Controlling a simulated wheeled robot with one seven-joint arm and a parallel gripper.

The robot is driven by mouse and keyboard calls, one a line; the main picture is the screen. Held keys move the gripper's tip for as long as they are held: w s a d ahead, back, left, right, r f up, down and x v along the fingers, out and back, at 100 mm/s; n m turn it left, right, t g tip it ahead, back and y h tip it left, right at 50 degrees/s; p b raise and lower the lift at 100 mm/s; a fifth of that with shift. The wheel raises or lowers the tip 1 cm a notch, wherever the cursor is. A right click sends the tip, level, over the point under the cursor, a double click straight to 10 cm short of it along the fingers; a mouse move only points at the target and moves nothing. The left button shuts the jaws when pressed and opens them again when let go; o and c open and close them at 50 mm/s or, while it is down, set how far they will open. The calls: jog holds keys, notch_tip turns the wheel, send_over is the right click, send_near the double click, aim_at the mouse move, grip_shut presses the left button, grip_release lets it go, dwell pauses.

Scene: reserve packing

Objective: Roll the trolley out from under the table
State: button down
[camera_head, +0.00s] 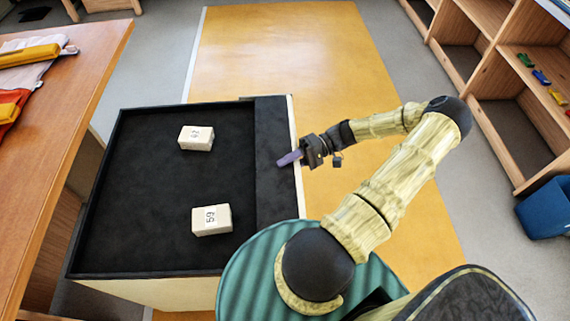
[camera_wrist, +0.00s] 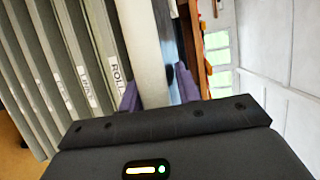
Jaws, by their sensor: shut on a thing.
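The trolley (camera_head: 150,220) has a black recessed top with a raised black strip along its right side. Its whole top shows to the right of the wooden table (camera_head: 60,150); whether its lower body touches the table I cannot tell. My gripper (camera_head: 290,158) is at the trolley's right edge, with purple fingers. In the wrist view, my gripper (camera_wrist: 158,92) is shut on a pale upright edge of the trolley (camera_wrist: 143,50), one finger on each side. Grey fronts with labels, one reading "ROLL", show left of it.
Two white numbered boxes, one at the back (camera_head: 196,138) and one at the front (camera_head: 211,220), sit on the trolley. A yellow floor strip (camera_head: 290,50) lies clear behind it. Wooden shelves (camera_head: 490,70) and a blue bin (camera_head: 545,210) stand at the right.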

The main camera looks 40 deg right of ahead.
jog(key=shift+f, duration=0.5)
jog(key=c, duration=1.2)
grip_release()
jog(key=shift+w, duration=0.1)
jog(key=shift+o, duration=0.2)
jog(key=shift+r, duration=0.1)
jog(key=shift+r, duration=0.1)
jog(key=b+v, duration=0.1)
jog(key=v, duration=1.1)
